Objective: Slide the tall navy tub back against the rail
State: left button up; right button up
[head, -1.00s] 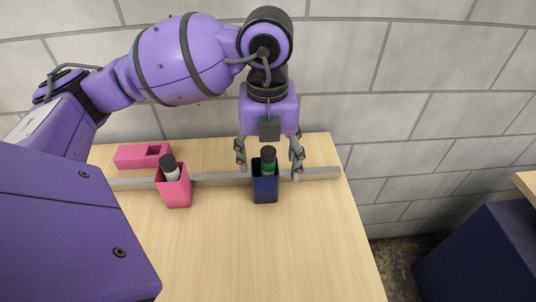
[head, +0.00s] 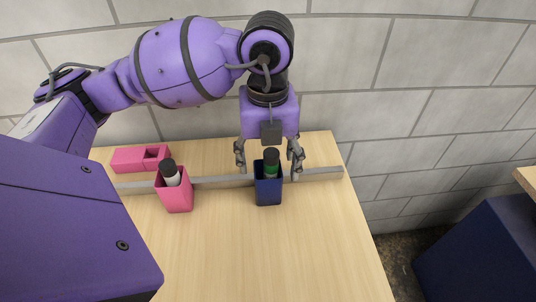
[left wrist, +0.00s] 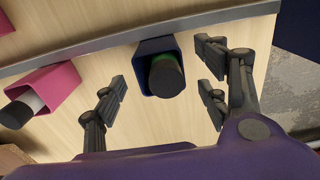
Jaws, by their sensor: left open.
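The tall navy tub (head: 268,194) stands upright on the table, in front of the grey rail (head: 220,181). It holds a bottle with a dark cap and a green band (head: 271,164). My left gripper (head: 268,170) is open, with one finger on each side of the tub. In the left wrist view the navy tub (left wrist: 153,46) lies between the spread fingers of the left gripper (left wrist: 163,85), with room on both sides. There its far rim is close to the rail (left wrist: 90,58); I cannot tell whether they touch. My right gripper is not in view.
A pink tub (head: 175,197) with a white, dark-capped bottle (head: 170,174) stands left of the navy tub. A low pink box (head: 128,160) lies behind the rail at the left.

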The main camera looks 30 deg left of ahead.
pick_arm(q)
jog(key=shift+f, duration=3.2)
jog(key=shift+c, duration=0.5)
jog(key=c, duration=1.1)
jog(key=o, duration=1.2)
jog(key=shift+r, duration=0.1)
notch_tip(320, 180, up, 12)
jog(key=shift+f, duration=0.1)
